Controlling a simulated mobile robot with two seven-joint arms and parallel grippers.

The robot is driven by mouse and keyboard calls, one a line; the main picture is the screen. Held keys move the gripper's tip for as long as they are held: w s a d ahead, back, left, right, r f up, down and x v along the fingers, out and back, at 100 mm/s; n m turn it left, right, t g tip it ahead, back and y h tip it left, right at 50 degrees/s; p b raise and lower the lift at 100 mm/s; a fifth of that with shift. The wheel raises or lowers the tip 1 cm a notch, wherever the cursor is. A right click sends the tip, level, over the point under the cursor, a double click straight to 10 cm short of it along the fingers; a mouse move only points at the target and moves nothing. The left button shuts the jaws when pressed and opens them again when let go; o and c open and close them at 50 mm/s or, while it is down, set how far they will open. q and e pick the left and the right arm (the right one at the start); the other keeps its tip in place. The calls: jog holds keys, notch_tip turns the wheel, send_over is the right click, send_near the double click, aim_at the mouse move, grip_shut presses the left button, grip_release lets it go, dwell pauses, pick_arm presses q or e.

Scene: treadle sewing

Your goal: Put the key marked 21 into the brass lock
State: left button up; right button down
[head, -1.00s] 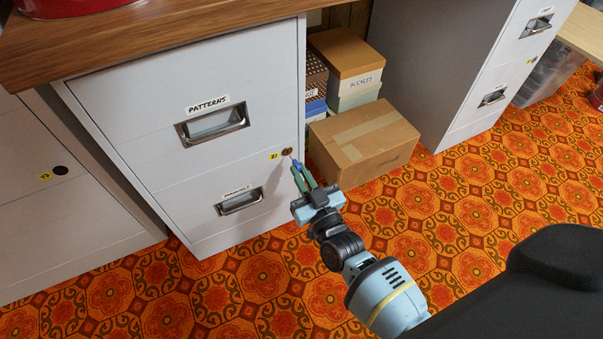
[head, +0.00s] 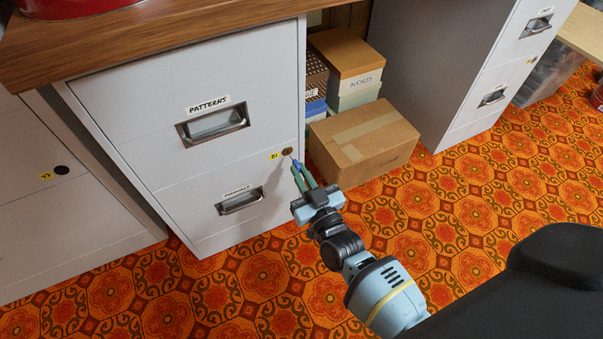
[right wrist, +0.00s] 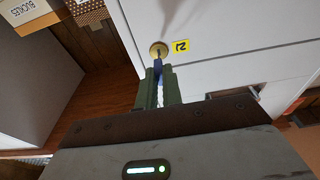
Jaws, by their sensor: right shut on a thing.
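The brass lock (head: 287,151) is a round disc on the right edge of the white cabinet, beside a yellow label reading 21. It also shows in the right wrist view (right wrist: 158,49). My right gripper (head: 302,172) is shut on a key with a blue head (right wrist: 158,67). The key points at the lock, and its tip appears to be at or touching the lock face. I cannot tell whether the tip is inside the keyhole. The number on the key cannot be read. My left gripper is not in view.
The cabinet has drawers labelled PATTERNS (head: 215,125) and a lower one (head: 240,201). A cardboard box (head: 363,145) stands right of the cabinet, near my gripper. Another cabinet (head: 35,190) with a dark lock is at left. The patterned floor in front is clear.

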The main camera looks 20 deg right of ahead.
jog(key=shift+w+b, duration=0.3)
jog(key=shift+w, duration=0.4)
dwell(0.4)
jog(key=shift+w+b, duration=0.4)
jog(key=shift+w, duration=0.5)
jog(key=c, duration=1.5)
grip_release()
jog(key=shift+s+d+f+p, duration=0.15)
jog(key=shift+s+p, duration=0.35)
jog(key=shift+s, duration=0.8)
jog(key=shift+s+a+f+p, duration=0.15)
jog(key=shift+s+p, duration=0.3)
jog(key=shift+s, duration=0.85)
jog(key=shift+s+d+f+p, duration=0.1)
jog(key=shift+s+f+p, duration=0.3)
jog(key=shift+s, duration=0.9)
jog(key=shift+r, duration=0.15)
